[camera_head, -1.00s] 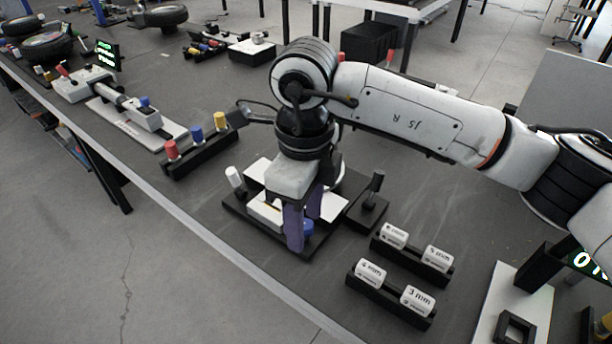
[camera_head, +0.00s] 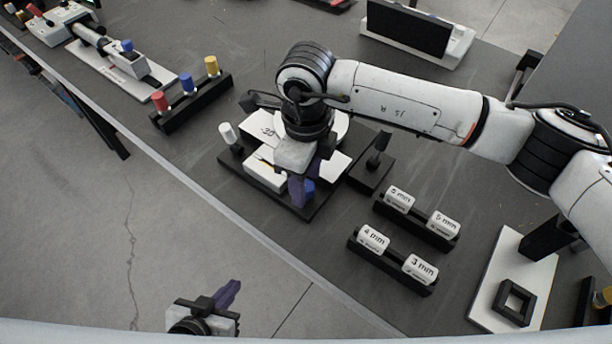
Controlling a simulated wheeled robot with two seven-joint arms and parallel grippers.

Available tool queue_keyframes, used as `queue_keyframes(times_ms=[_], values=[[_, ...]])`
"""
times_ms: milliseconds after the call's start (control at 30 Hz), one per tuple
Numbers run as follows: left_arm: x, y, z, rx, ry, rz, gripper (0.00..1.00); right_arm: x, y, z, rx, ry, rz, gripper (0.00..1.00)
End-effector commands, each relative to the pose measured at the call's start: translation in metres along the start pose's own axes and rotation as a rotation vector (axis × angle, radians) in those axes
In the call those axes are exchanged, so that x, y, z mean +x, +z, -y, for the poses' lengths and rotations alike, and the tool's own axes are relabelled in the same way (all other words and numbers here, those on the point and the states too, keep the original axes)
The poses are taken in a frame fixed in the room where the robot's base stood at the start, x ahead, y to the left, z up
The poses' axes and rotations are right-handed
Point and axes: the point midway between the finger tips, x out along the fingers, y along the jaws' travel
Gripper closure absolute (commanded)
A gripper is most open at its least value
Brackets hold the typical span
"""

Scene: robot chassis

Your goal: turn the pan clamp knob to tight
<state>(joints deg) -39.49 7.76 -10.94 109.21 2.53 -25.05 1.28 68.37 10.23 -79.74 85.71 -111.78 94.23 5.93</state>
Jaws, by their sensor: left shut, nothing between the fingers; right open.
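A small device on a black base (camera_head: 318,205) with white plates stands on the dark table, left of the picture's middle. No label tells which is the pan clamp knob. My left gripper (camera_head: 230,292) is shut and empty, low in the view over the floor, off the table edge.
A black lever block (camera_head: 372,172) stands right of the device. Racks of labelled white cylinders (camera_head: 372,238) lie in front of it. A rack with red, blue and yellow knobs (camera_head: 190,103) stands behind left. A white plate with a black square frame (camera_head: 514,303) is at right.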

Motion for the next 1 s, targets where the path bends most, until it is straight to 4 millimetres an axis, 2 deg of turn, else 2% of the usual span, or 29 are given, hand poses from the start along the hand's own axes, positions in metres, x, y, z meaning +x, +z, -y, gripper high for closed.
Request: queue_keyframes(times_ms=[133, 300, 533, 767, 1000], values=[[0.001, -0.008, 0.001, 0.002, 0.0, -0.015, 1.0, 0.003, 0.0, 0.0, -0.001, 0.001, 0.0, 0.54], [0.001, -0.01, 0.001, 0.003, 0.0, -0.018, 1.0, 0.003, 0.0, 0.0, -0.001, 0.001, 0.0, 0.56], [0.001, -0.008, 0.001, 0.002, 0.0, -0.015, 1.0, 0.003, 0.0, 0.0, -0.001, 0.001, 0.0, 0.94], [0.001, -0.003, 0.0, 0.001, 0.0, -0.008, 1.0, 0.003, 0.0, 0.0, 0.013, 0.0, 0.0, 0.95], [0.007, 0.005, 0.001, 0.001, 0.0, -0.006, 1.0, 0.004, 0.0, 0.0, 0.111, 0.0, 0.001, 0.95]])
